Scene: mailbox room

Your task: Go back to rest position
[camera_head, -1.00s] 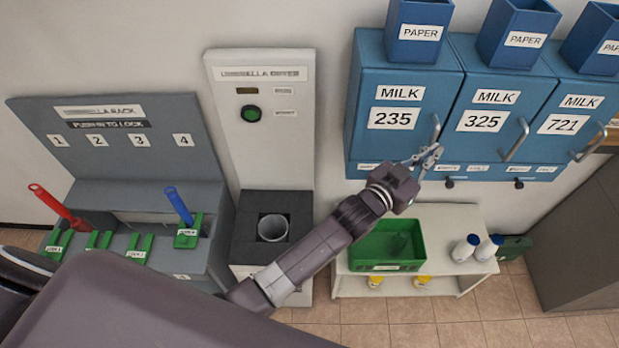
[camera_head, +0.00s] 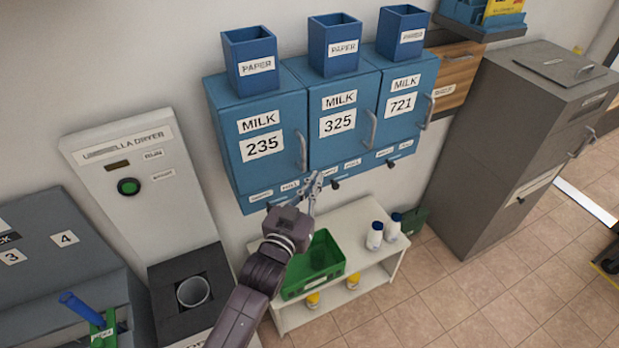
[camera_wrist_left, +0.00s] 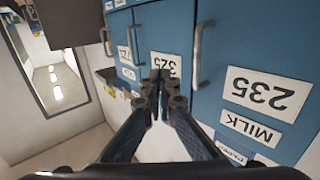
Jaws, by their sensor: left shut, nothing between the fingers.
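My left gripper (camera_head: 312,190) is shut and empty. In the head view it is in front of the lower edge of the blue milk boxes, near the box numbered 325 (camera_head: 345,128) and above the green crate. In the left wrist view its fingers (camera_wrist_left: 160,85) are together, with the boxes 235 (camera_wrist_left: 258,90) and 325 (camera_wrist_left: 168,62) behind them. I cannot tell whether it touches a box. My right gripper is not in view.
A white shelf (camera_head: 385,262) holds a green crate (camera_head: 318,270) and white bottles (camera_head: 375,236). An umbrella dryer (camera_head: 150,190) and a grey umbrella rack (camera_head: 60,250) stand at left, a grey cabinet (camera_head: 490,150) at right. Tiled floor (camera_head: 490,300) is free at lower right.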

